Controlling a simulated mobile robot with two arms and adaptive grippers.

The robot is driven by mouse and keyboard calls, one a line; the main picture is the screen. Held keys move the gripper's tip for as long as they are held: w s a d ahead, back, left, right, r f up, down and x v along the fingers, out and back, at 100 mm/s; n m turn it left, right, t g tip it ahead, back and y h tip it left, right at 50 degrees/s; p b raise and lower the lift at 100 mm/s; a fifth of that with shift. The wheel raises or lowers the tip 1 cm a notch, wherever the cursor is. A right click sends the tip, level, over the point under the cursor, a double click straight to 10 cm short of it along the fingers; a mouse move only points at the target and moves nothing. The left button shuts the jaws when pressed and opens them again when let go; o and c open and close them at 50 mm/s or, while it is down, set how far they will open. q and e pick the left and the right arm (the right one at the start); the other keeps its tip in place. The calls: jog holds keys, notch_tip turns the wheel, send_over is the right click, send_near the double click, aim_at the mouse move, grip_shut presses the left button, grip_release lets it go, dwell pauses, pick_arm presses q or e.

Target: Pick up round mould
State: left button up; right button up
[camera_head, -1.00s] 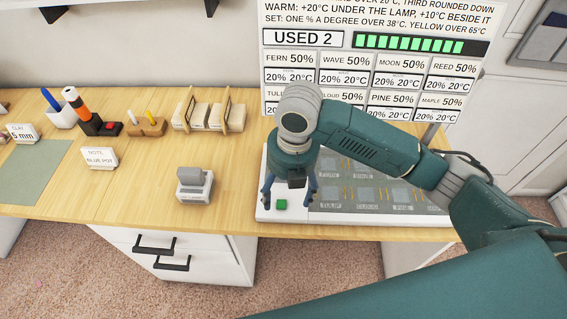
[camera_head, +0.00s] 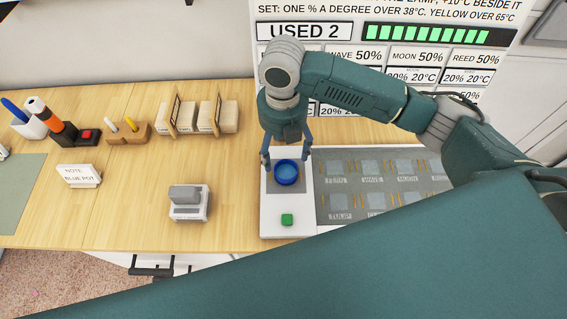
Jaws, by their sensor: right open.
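A round blue dish-like piece (camera_head: 286,173), which looks like the round mould, sits on the grey pad at the left end of the white board (camera_head: 306,215). My right gripper (camera_head: 286,160) points down at it, with its fingers open and spread to the two sides of the blue piece. I cannot tell if the fingers touch it. My left gripper is not in view.
A green button (camera_head: 287,219) is in front of the blue piece. Labelled grey tiles (camera_head: 372,190) lie to the right. A small grey device (camera_head: 189,203) and a "NOTE BLUE POT" card (camera_head: 79,174) stand left, with bare wood between. A large sign (camera_head: 400,60) rises behind.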

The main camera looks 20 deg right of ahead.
aim_at(286, 169)
jog(key=f, duration=0.1)
jog(key=s+f, duration=0.1)
jog(key=shift+f, duration=0.35)
jog(key=shift+d+f+p, duration=0.1)
jog(key=shift+f+p, duration=0.2)
jog(key=shift+p, duration=0.05)
jog(key=f, duration=0.1)
jog(key=f+p, duration=0.1)
jog(key=f, duration=0.2)
jog(key=shift+d+f+p, duration=0.25)
jog(key=shift+f+p, duration=0.1)
jog(key=shift+f, duration=0.05)
jog(key=c, duration=0.3)
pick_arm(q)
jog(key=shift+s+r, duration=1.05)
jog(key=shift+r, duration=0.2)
pick_arm(e)
jog(key=c, duration=1.1)
jog(key=shift+o, duration=0.2)
